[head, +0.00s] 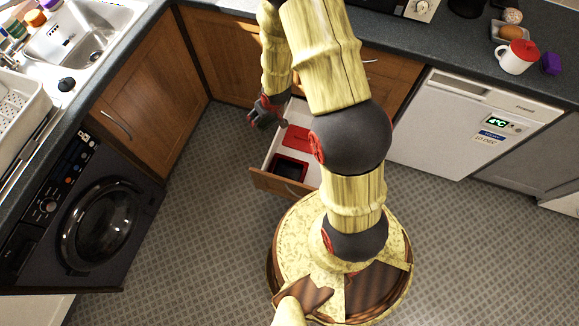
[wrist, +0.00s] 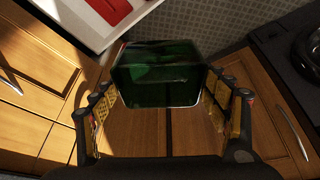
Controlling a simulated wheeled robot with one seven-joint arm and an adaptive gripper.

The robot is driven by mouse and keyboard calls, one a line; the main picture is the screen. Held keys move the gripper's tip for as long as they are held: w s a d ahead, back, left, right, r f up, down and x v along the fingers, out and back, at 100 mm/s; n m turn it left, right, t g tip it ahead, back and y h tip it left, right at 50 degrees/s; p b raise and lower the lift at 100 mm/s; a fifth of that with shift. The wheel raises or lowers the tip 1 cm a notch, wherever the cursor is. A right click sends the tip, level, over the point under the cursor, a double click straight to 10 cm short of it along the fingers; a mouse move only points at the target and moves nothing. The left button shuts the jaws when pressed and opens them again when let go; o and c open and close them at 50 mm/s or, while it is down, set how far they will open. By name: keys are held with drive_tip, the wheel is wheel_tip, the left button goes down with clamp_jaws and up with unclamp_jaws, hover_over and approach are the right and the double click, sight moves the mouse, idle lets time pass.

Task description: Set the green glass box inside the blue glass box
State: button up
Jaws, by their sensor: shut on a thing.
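The green glass box (wrist: 160,85) is dark, see-through green and sits between the fingers of my gripper (wrist: 160,95) in the wrist view. My gripper is shut on it, with a finger along each side. In the head view my gripper (head: 265,112) is by the left rear edge of the open drawer; the green box cannot be made out there. I cannot identify the blue glass box in either view; my arm hides part of the drawer and the counter.
The open drawer (head: 262,180) holds a red flat thing (head: 295,139) and a red-rimmed dark tray (head: 279,177). A washing machine (head: 100,225) stands left and a white dishwasher (head: 450,120) right. A mug (head: 514,60) and a purple thing (head: 551,63) are on the right counter.

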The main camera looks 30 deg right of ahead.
drive_tip(key=w+d+f+n+g+y+b, duration=0.15)
drive_tip(key=f+n, duration=0.35)
drive_tip(key=f, duration=0.5)
drive_tip(key=w+d+f+n+y+b, duration=0.25)
drive_tip(key=f+n, duration=0.25)
drive_tip(key=f, duration=0.5)
drive_tip(key=s+d+f+n+g+b, duration=0.1)
drive_tip(key=s+d+f+n+g, duration=0.1)
drive_tip(key=s+f+n+g, duration=0.8)
drive_tip(key=f+n+t+b, duration=0.1)
drive_tip(key=f+b, duration=0.2)
drive_tip(key=f, duration=0.4)
drive_tip(key=f+n+t+b, duration=0.1)
drive_tip(key=f+b, duration=0.3)
drive_tip(key=f, duration=0.4)
drive_tip(key=w+f+n+t+b, duration=0.1)
drive_tip(key=f+n+t+b, duration=0.1)
drive_tip(key=f, duration=0.6)
drive_tip(key=shift+d+f+n+b, duration=0.3)
drive_tip(key=shift+n+b, duration=0.2)
drive_tip(key=shift+b, duration=0.6)
drive_tip(key=shift+f, duration=0.2)
drive_tip(key=o, duration=0.9)
drive_tip(key=shift+o, duration=0.8)
